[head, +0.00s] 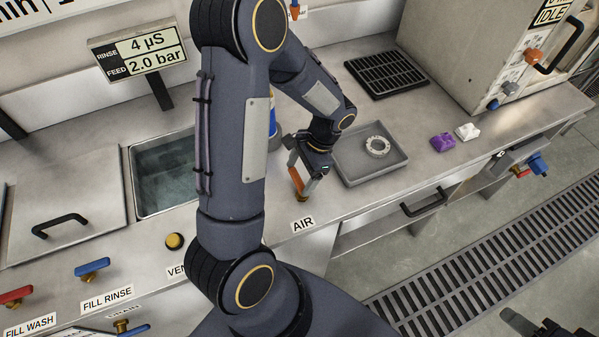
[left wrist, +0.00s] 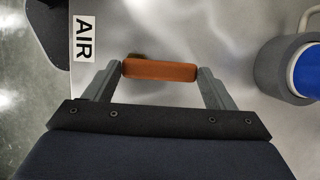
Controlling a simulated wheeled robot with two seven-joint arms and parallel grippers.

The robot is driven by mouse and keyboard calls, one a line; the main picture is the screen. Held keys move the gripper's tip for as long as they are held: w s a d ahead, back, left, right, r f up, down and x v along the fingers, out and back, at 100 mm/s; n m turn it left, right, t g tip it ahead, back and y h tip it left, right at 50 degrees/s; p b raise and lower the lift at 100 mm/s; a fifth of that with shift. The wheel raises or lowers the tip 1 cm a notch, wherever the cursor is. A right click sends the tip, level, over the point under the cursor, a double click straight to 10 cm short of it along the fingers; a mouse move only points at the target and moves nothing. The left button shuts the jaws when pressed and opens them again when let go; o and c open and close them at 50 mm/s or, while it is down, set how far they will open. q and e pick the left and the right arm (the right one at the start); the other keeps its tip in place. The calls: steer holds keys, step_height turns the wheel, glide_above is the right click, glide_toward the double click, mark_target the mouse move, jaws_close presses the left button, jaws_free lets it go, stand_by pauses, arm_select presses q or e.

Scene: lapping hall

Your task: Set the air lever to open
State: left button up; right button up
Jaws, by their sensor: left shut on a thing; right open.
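The air lever (head: 296,184) has an orange handle on a small brass base, on the steel counter just above the AIR label (head: 303,225). In the head view its handle slants up and slightly left from the base. My left gripper (head: 303,172) is shut on the handle. In the left wrist view the orange handle (left wrist: 160,70) spans between the two grey fingers, touching both, with the AIR label (left wrist: 84,38) to its left. My right gripper (head: 540,326) shows only partly at the bottom right edge, open and away from the counter.
A grey tray (head: 352,174) with a pale ring (head: 377,146) stands right of the lever. A blue-and-grey cylindrical object (left wrist: 305,70) is close by on the right. A water basin (head: 165,172), the FILL RINSE lever (head: 92,267) and a yellow button (head: 174,241) are left of my arm.

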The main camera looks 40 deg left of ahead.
arm_select(q)
steer(key=shift+w+m, duration=0.1)
steer(key=shift+m, duration=0.2)
steer(key=o, duration=1.4)
steer(key=v, duration=0.8)
steer(key=shift+f, duration=0.1)
